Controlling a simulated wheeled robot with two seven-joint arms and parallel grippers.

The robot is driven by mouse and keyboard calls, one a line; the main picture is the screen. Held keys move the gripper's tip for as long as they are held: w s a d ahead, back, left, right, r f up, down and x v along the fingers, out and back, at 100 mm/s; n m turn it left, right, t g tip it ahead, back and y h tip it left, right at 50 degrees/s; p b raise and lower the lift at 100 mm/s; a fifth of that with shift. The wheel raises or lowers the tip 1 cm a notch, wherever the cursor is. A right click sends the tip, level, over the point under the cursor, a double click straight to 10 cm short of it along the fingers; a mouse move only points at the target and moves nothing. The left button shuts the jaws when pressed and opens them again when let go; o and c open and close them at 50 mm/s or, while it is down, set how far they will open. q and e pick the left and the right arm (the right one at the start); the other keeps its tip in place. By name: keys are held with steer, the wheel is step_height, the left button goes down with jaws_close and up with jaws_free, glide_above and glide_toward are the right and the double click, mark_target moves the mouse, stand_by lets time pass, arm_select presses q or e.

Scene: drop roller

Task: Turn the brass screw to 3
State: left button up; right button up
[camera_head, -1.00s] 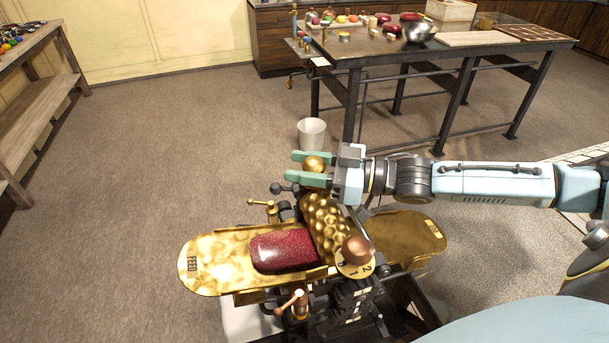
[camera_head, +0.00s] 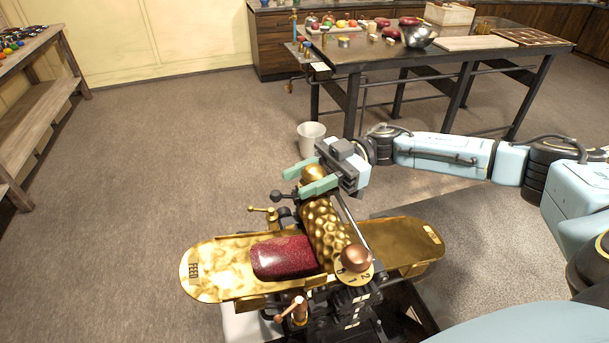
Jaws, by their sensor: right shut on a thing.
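The brass screw's round knob (camera_head: 312,173) stands at the far end of the drop roller machine. My right gripper (camera_head: 312,178) comes in from the right, with its two green fingers shut on either side of the knob. The screw's own dial is hidden behind the gripper and I cannot read its setting. A copper knob (camera_head: 356,257) on a numbered brass dial (camera_head: 353,277) stands at the near end; a 2 shows on its right side. My left gripper is not in view.
The embossed brass roller (camera_head: 325,228) lies between the knobs. A dark red slab (camera_head: 283,257) rests on the brass feed tray (camera_head: 215,272) at its left. A small handle (camera_head: 264,211) and a white bucket (camera_head: 311,137) are near my gripper. A worktable (camera_head: 470,62) stands behind.

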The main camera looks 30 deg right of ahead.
steer(key=n+g, duration=0.1)
steer(key=g, duration=0.1)
steer(key=n+g+b, duration=0.1)
steer(key=g, duration=0.1)
steer(key=shift+s+f+n+h, duration=0.2)
steer(key=shift+n+h, duration=0.1)
steer(key=shift+n, duration=0.1)
steer(key=shift+s+n+g+h+b, duration=0.15)
steer(key=shift+n+g+h+b, duration=0.35)
steer(key=shift+n+g, duration=0.45)
steer(key=shift+s+n+g+h+b, duration=0.1)
steer(key=shift+n+g+h+b, duration=0.4)
steer(key=shift+g, duration=0.75)
steer(key=shift+d+g, duration=0.1)
steer(key=shift+g, duration=0.2)
